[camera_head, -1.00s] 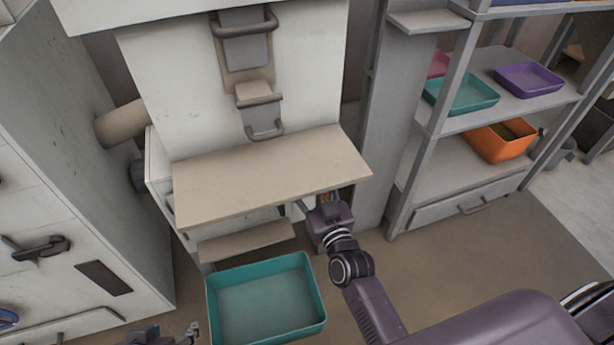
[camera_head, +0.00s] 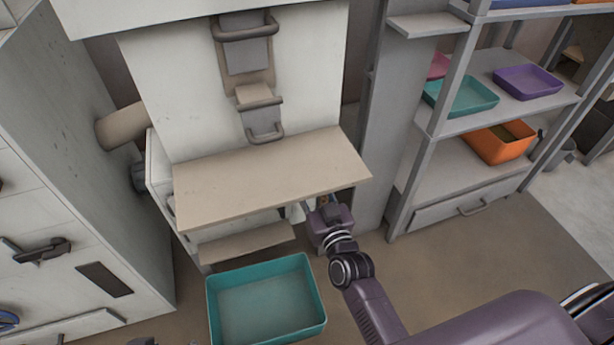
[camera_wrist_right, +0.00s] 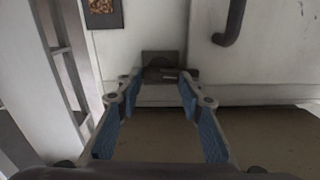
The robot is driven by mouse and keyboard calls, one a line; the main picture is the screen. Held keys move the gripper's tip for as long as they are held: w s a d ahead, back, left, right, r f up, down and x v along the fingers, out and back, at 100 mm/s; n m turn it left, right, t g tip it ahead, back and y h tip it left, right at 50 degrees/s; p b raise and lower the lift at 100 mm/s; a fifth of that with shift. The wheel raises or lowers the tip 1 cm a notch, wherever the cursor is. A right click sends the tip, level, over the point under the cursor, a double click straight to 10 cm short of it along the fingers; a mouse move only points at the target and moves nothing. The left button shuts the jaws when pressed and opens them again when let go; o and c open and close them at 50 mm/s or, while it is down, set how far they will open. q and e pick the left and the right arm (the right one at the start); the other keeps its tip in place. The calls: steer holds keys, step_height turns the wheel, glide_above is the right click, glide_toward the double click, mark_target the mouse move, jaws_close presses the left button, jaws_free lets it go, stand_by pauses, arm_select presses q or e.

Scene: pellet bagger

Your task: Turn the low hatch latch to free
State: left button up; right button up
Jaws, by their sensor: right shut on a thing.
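The low hatch latch (camera_wrist_right: 163,73) is a dark handle on a grey square plate, on a pale panel in the right wrist view. It lies roughly level in that picture. My right gripper (camera_wrist_right: 160,78) has its blue-padded fingers on either side of the latch and is shut on it. In the head view my right gripper (camera_head: 318,208) reaches in under the right end of the beige shelf (camera_head: 270,180), which hides the latch there. Only a dark sliver of my left gripper (camera_head: 143,342) shows at the bottom edge; its fingers are out of sight.
A teal tray (camera_head: 318,325) stands on the floor below the shelf. A grey shelf rack (camera_head: 421,165) with coloured bins stands to the right. A pale cabinet (camera_head: 75,200) with a dark handle stands at the left. A curved dark handle (camera_wrist_right: 232,25) is above the latch's right.

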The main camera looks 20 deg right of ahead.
arm_select(q)
steer(key=s+p, duration=0.1)
steer(key=s+f+g+p, duration=0.1)
steer(key=p, duration=0.1)
steer(key=shift+a+f+g, duration=0.3)
arm_select(e)
steer(key=m, duration=1.7)
steer(key=shift+d+f, duration=0.25)
arm_select(q)
steer(key=shift+r, duration=0.1)
arm_select(e)
steer(key=shift+m, duration=0.3)
arm_select(q)
steer(key=shift+s, duration=0.1)
